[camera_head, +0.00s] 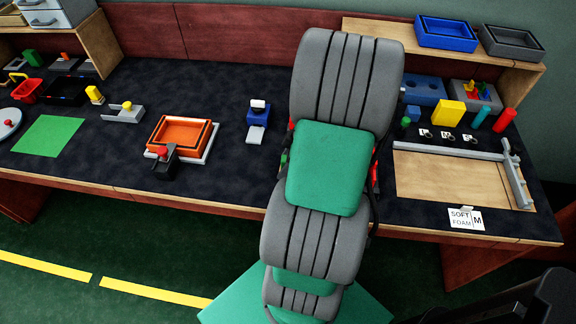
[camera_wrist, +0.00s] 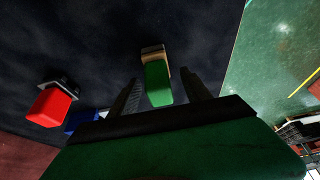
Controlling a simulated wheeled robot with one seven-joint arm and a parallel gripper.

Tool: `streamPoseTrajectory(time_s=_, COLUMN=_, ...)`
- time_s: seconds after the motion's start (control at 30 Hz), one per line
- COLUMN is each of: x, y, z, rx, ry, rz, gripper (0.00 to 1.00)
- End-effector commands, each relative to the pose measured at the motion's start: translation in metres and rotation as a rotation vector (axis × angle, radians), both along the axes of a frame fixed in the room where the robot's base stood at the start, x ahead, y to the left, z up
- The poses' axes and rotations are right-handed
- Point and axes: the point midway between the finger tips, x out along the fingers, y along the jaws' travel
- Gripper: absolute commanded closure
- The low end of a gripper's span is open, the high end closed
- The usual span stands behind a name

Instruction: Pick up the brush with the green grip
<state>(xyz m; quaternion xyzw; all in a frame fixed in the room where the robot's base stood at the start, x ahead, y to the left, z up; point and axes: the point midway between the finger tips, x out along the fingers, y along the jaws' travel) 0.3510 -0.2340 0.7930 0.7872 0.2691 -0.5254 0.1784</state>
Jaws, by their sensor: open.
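The brush with the green grip (camera_wrist: 157,83) shows in the wrist view, with a tan band and a darker end at its far side. My gripper (camera_wrist: 160,76) is open, with one dark finger on each side of the green grip in the picture. I cannot tell how far the grip is from the fingers or whether they touch it. In the head view my arm covers the middle of the table and hides the gripper. A small green piece (camera_head: 283,160) shows beside the arm's left edge, perhaps part of the brush.
In the wrist view a red block-shaped item (camera_wrist: 48,106) with a dark end and a blue item (camera_wrist: 80,120) lie to the left. In the head view an orange tray (camera_head: 181,134) and a blue stand (camera_head: 258,114) are left of my arm; a wooden board (camera_head: 440,178) is right.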

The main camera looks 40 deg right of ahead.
Motion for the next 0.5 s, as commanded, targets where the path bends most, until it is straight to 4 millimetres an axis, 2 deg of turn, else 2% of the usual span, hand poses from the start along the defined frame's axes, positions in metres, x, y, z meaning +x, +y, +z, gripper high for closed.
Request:
streamPoseTrajectory(time_s=0.1, x=0.0039, y=0.0029, z=-0.0115, rx=-0.001, ry=0.001, rz=0.001, gripper=0.44)
streamPoseTrajectory(time_s=0.3, x=0.0044, y=0.0028, z=-0.0124, rx=-0.002, ry=0.000, rz=-0.001, gripper=0.44)
streamPoseTrajectory(time_s=0.5, x=0.0044, y=0.0028, z=-0.0121, rx=-0.003, ry=0.000, rz=-0.001, gripper=0.59)
